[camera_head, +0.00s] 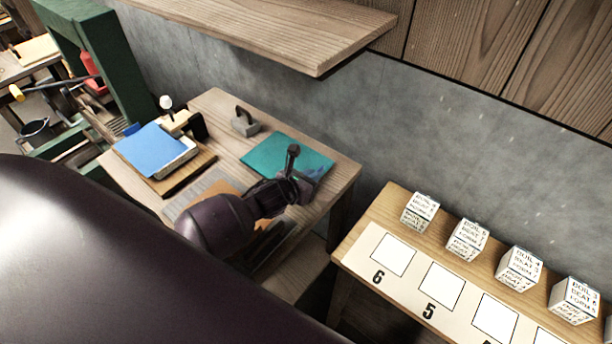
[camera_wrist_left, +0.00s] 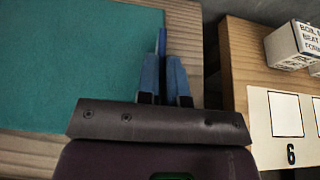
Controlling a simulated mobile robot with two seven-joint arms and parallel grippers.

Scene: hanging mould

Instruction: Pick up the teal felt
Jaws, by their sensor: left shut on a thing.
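The teal felt (camera_head: 272,154) is a flat rectangular sheet at the right end of the wooden workbench. It also fills the upper left of the left wrist view (camera_wrist_left: 75,60). My left gripper (camera_head: 300,177) is at the felt's near right edge, partly covering that corner. In the left wrist view its blue-grey fingers (camera_wrist_left: 164,75) are close together on the felt's right edge, shut on it. The exact contact is hard to see. The felt looks flat and close to the bench top. My right gripper is not in view.
On the workbench (camera_head: 219,105) stand a blue sheet on a pale stack (camera_head: 157,149) and a grey handled block (camera_head: 244,122). A second table (camera_head: 385,213) to the right bears lettered white cubes (camera_head: 467,240) and a numbered strip. A wooden shelf (camera_head: 270,30) overhangs the back.

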